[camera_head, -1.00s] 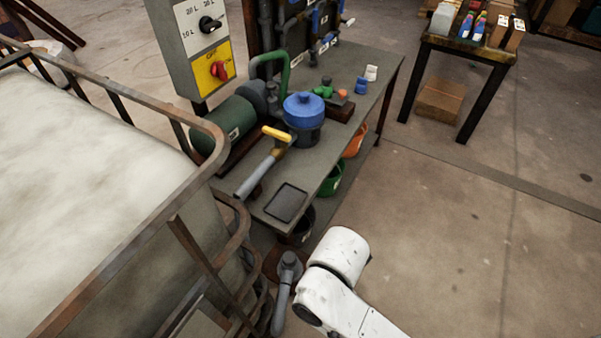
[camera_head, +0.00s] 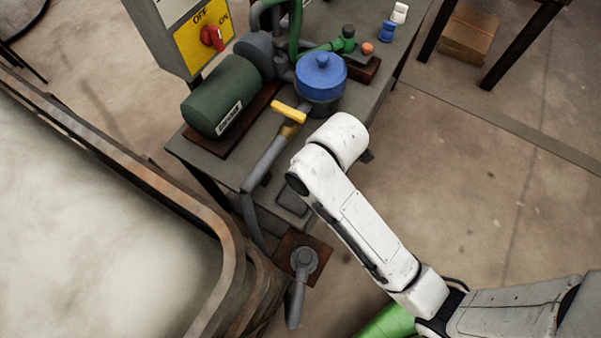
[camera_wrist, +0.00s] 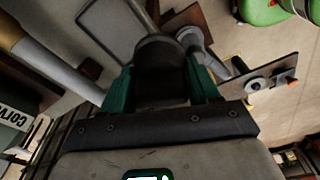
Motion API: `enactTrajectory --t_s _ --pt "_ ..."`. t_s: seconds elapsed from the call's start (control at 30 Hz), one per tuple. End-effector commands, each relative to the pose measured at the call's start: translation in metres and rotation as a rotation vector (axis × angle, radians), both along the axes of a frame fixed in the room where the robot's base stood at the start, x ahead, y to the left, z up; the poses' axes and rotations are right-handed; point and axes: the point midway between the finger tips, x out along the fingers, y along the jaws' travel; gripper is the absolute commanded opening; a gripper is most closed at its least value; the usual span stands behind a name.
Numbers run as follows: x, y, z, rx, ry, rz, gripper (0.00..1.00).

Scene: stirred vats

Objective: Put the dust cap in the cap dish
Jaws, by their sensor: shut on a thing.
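My gripper (camera_wrist: 160,88) is shut on a dark, round thing, which I take for the dust cap (camera_wrist: 158,50). It sits between the two teal fingers in the wrist view. In the head view the gripper and cap are hidden behind my white arm. The cap dish looks to be the shallow dark rectangular tray (camera_head: 291,203) on the near end of the bench, partly covered by my arm.
A grey pipe with a yellow handle (camera_head: 289,112) lies left of the tray. A grey pipe fitting (camera_head: 304,260) stands on a brown plate at the bench's near end. A blue-lidded pot (camera_head: 321,75) and green motor (camera_head: 224,95) are behind. A caged tank (camera_head: 100,230) fills the left.

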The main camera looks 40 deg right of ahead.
Motion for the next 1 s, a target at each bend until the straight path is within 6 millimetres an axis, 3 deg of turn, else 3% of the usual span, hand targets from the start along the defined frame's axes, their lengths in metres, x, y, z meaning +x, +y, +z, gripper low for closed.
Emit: enactTrajectory --t_s 0.1,0.4,0.63,0.83,1.0 --pt "0.028 -0.002 -0.009 0.000 -0.001 -0.002 0.31" --pt "0.064 -0.004 -0.057 0.000 0.000 0.000 0.31" --pt "0.075 -0.005 -0.070 0.000 0.000 0.000 0.31" --pt "0.074 -0.005 -0.095 0.000 0.001 0.000 0.31" --pt "0.074 -0.005 -0.100 0.000 -0.001 0.000 0.31"
